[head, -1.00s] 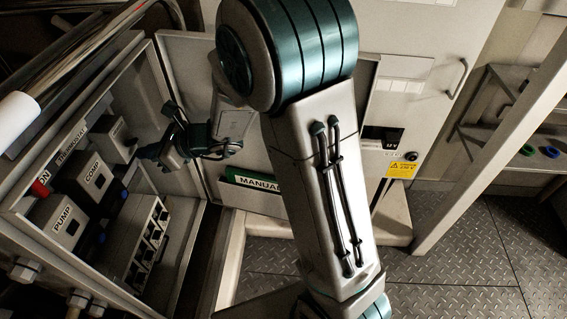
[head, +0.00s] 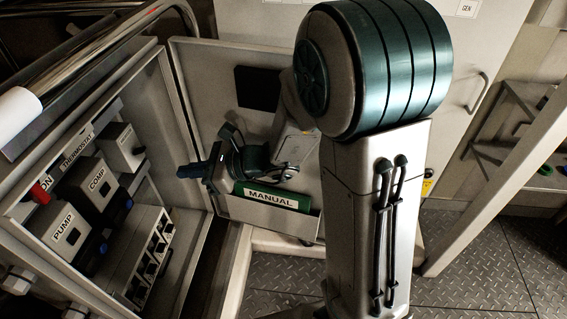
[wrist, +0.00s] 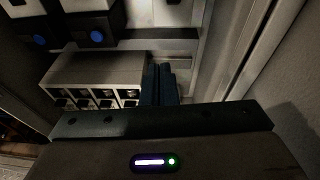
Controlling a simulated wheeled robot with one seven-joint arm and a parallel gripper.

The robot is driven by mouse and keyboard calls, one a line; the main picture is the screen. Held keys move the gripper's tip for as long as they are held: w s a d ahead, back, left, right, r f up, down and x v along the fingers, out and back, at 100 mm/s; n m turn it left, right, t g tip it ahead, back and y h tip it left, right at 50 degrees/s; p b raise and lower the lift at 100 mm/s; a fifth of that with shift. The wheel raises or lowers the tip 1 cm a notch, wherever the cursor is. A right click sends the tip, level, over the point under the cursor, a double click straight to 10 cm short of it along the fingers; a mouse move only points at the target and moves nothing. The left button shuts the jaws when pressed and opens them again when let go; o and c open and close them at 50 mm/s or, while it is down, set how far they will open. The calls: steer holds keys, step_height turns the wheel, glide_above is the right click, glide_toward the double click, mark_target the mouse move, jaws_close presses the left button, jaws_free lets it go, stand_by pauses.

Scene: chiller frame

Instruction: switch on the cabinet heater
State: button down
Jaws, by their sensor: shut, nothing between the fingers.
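The open grey cabinet (head: 150,52) fills the left of the head view. Inside are boxes marked PUMP (head: 58,232) and COMP (head: 92,184), and a third box (head: 121,147) with a label too small to read. None of the labels I can read says heater. A red knob (head: 41,192) sits by the ON label. Below the boxes is a grey block with a row of black switches (head: 150,255), also in the wrist view (wrist: 95,68). My gripper (head: 185,171) is shut and empty at the cabinet's opening, near the door; its fingers (wrist: 160,84) point inward beside the switch block's right end.
The open cabinet door (head: 195,75) stands behind my gripper, with a green MANUAL (head: 270,196) in its pocket. A metal rail (head: 110,45) crosses above the cabinet. In the wrist view, blue knobs (wrist: 97,36) show at upper left and the cabinet's frame edge (wrist: 255,50) runs at right.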

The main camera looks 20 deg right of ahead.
steer(key=s+d+r+n+g+h+p, duration=0.3)
steer(key=s+d+r+n+p, duration=0.1)
steer(key=s+n, duration=0.3)
steer(key=s+d+r+n+g+h+p, duration=0.2)
steer(key=s+d+r+n+h+p, duration=0.1)
steer(key=s+d+r+n+h, duration=0.25)
steer(key=s+d+r+n+t+h+p, duration=0.1)
steer(key=s+d+n+h+p, duration=0.1)
steer(key=d+n, duration=0.4)
steer(key=shift+d+r+h+p, duration=0.35)
steer(key=shift+d+h+p, duration=0.1)
steer(key=shift+d+p, duration=0.25)
steer(key=shift+s, duration=0.1)
steer(key=shift+a, duration=0.1)
steer(key=d+r+n+t+h+p, duration=0.1)
steer(key=d+r+n+h+p, duration=0.1)
steer(key=d, duration=0.3)
steer(key=shift+r+n+t+h, duration=0.3)
steer(key=shift+r+n, duration=0.05)
steer(key=shift+r, duration=0.45)
